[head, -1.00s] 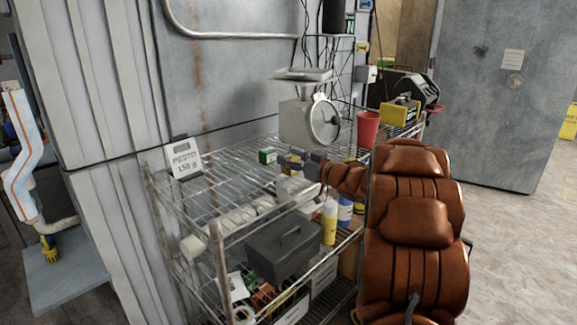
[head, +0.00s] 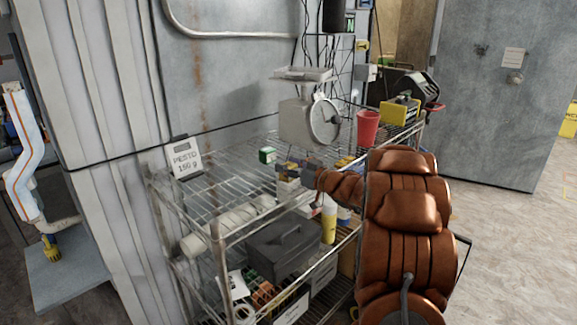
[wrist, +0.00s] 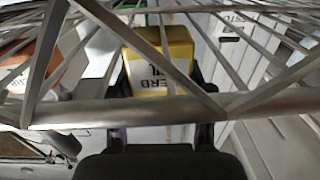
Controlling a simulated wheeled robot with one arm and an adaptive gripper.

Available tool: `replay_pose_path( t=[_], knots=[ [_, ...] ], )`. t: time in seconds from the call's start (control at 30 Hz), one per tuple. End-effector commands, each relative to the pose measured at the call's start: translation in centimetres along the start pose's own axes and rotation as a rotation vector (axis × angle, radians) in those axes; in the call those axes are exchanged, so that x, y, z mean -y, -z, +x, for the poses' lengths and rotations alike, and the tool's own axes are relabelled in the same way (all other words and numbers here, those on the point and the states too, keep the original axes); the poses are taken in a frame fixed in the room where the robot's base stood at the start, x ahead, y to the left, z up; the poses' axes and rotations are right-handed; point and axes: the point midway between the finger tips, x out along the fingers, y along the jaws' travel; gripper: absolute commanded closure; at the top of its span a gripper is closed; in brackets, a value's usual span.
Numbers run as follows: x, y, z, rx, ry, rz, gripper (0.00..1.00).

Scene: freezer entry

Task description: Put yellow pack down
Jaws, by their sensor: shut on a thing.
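The yellow pack (wrist: 178,42) has a white label with dark letters, partly readable as "ERB". In the wrist view it sits between the fingers of my gripper (wrist: 162,100), which is shut on it. The rail of the wire shelf (wrist: 120,112) crosses in front of the pack and hides part of it. In the head view my gripper (head: 290,168) is at the front edge of the wire rack's top shelf (head: 225,168). The pack is small and partly hidden there. I cannot tell whether it touches the shelf.
A small green box (head: 267,155) stands just left of my gripper. A PESTO sign (head: 184,158) stands at the shelf's left end. A dial scale (head: 310,120), a red cup (head: 367,128) and a yellow device (head: 400,112) stand farther back. Bare wire lies between sign and box.

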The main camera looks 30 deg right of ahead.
Motion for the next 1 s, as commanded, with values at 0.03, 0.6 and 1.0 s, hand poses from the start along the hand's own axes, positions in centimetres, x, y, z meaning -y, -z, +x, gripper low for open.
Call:
replay_pose_path(
  t=[0.03,0.6,1.0],
  knots=[
    [0.0,-0.1,0.0,0.000,0.000,0.001,0.86],
    [0.0,-0.2,0.0,0.000,0.000,0.000,0.24],
    [-0.2,-0.3,-2.9,0.001,-0.004,0.000,0.24]
  ],
)
